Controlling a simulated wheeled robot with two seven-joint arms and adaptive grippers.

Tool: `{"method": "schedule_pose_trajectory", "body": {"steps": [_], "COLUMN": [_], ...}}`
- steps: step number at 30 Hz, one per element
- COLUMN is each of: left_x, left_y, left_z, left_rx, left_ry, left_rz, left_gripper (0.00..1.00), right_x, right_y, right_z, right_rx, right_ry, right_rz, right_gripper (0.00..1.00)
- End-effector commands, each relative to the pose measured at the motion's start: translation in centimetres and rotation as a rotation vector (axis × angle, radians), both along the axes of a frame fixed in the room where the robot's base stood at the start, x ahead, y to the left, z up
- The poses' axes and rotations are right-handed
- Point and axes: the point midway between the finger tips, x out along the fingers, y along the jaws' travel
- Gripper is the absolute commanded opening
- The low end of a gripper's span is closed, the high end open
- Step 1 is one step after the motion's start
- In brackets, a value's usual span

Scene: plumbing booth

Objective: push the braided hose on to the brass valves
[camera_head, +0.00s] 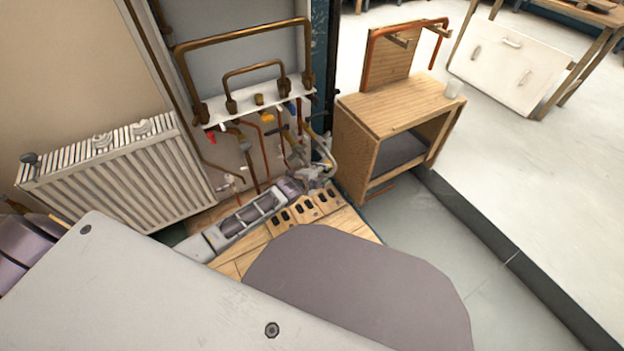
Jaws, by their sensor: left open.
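My left gripper (316,177) is open at the end of my grey arm, below the pipework panel and left of the wooden cabinet. A grey curved hose (334,155), which looks like the braided hose, runs down from the panel's right side close to the gripper. I cannot tell whether they touch. Small brass fittings (259,99) sit on the white pipe panel (243,107), with red, yellow and blue handles on and below it. At this size I cannot tell which are the brass valves or where the hose ends. My right gripper is not in view.
A white radiator (120,175) stands at the left wall. A slotted wooden block (305,208) lies just below my arm.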

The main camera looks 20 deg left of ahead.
Motion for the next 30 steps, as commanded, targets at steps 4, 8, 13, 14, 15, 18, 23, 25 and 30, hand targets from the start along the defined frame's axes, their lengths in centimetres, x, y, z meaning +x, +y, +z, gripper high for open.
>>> {"method": "schedule_pose_trajectory", "body": {"steps": [4, 8, 13, 14, 15, 18, 23, 25, 30], "left_x": [-0.5, -1.3, -2.5, -2.7, -3.1, -3.8, -5.0, -5.6, -6.9], "left_y": [0.2, 0.4, 0.7, 0.7, 0.8, 1.0, 1.3, 1.4, 1.7], "left_z": [0.4, 0.7, 1.4, 1.6, 1.7, 2.1, 2.8, 3.1, 3.8], "left_rx": [0.001, 0.001, 0.002, 0.002, 0.002, 0.000, 0.000, 0.001, 0.001], "left_ry": [-0.001, -0.001, -0.001, -0.001, 0.000, 0.000, 0.000, 0.000, 0.001], "left_rz": [0.000, 0.000, -0.001, -0.001, 0.000, 0.000, -0.001, 0.000, -0.001], "left_gripper": [0.44, 0.44, 0.44, 0.44, 0.44, 0.44, 0.44, 0.44, 0.44], "right_x": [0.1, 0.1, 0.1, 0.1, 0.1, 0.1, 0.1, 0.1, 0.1], "right_y": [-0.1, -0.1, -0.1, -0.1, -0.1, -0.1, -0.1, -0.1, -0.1], "right_z": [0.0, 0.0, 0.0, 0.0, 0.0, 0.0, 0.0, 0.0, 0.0], "right_rx": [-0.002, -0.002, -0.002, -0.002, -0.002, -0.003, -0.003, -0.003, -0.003], "right_ry": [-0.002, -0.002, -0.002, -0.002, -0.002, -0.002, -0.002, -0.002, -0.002], "right_rz": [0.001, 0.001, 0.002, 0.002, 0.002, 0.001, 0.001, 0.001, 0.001], "right_gripper": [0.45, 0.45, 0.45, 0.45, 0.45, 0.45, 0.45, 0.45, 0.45]}}
